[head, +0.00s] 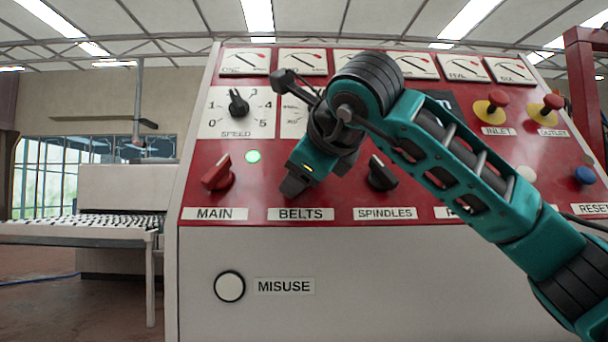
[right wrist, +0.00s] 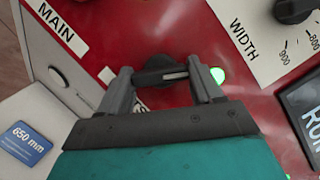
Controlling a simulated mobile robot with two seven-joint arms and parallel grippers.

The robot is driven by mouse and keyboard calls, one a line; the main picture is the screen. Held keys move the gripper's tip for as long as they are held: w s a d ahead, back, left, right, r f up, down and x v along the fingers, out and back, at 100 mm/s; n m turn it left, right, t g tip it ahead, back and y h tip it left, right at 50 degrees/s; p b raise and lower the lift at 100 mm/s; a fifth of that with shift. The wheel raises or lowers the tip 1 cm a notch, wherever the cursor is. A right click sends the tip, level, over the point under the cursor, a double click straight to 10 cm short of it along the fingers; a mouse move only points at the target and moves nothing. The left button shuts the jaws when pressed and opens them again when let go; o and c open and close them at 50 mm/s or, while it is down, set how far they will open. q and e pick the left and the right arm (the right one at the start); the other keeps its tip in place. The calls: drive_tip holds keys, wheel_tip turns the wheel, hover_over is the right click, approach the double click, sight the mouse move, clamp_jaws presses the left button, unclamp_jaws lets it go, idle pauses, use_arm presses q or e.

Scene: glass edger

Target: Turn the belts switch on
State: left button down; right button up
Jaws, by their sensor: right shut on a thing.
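The belts switch is a dark rotary knob (right wrist: 158,71) with a pale pointer mark, in the right wrist view. In the head view my arm and gripper cover it, above the BELTS label (head: 300,214) on the red panel. My right gripper (head: 294,187) reaches down to it from above. In the right wrist view the two grey fingers of this gripper (right wrist: 162,80) are closed on the knob, one on each side. The end of the BELTS label (right wrist: 138,106) shows between the fingers. My left gripper is in neither view.
The red MAIN switch (head: 216,173) is to the left, the black SPINDLES switch (head: 381,174) to the right. A green lamp (head: 253,156) glows between MAIN and BELTS. A MISUSE button (head: 229,287) is below.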

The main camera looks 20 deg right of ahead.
idle(0.3)
drive_tip(key=o, duration=1.1)
drive_tip(key=shift+c, duration=0.2)
drive_tip(key=v, duration=1.3)
